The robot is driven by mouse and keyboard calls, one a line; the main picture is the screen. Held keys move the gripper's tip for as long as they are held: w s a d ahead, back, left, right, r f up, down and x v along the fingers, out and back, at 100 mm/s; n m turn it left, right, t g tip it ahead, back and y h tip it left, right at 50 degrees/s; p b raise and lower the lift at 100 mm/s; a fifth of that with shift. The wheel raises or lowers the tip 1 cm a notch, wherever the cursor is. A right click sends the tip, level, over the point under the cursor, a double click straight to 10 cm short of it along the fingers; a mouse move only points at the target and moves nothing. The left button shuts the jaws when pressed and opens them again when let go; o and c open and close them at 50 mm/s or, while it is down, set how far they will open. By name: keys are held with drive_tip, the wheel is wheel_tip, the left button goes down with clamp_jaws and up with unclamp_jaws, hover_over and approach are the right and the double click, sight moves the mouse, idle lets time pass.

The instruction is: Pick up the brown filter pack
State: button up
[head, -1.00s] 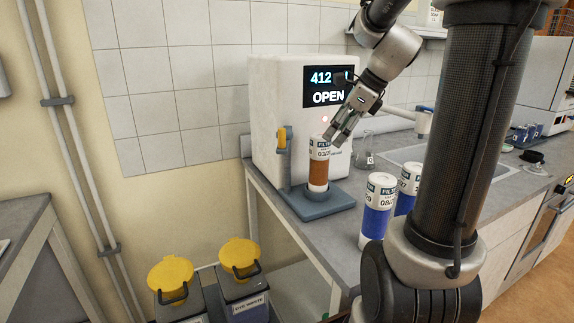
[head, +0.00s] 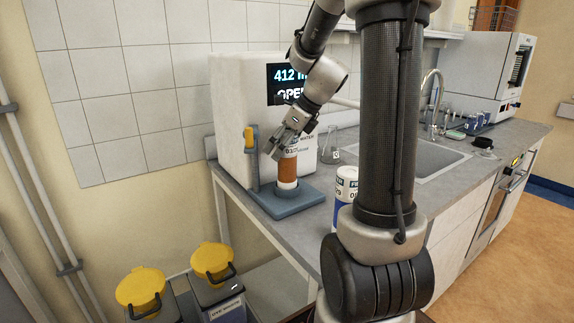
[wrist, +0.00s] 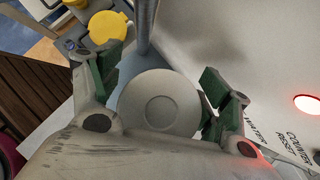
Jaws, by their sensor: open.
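The brown filter pack (head: 287,169) is an upright cylinder with a white top and bottom and a brown band. It stands on the blue-grey stand (head: 283,203) in front of the white machine. My gripper (head: 286,147) is at its top end in the head view. In the wrist view the pack's round white top (wrist: 160,103) lies between the two green-padded fingers of my gripper (wrist: 158,88), which are apart.
The white machine (head: 236,120) stands behind, its display partly hidden by my arm. A blue-banded filter pack (head: 345,188) stands right on the counter. A flask (head: 331,150) is behind. Two yellow-lidded bins (head: 212,260) stand below. A lever post (head: 252,160) rises left of the pack.

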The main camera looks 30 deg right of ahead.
clamp_jaws()
drive_tip(key=shift+r, duration=0.15)
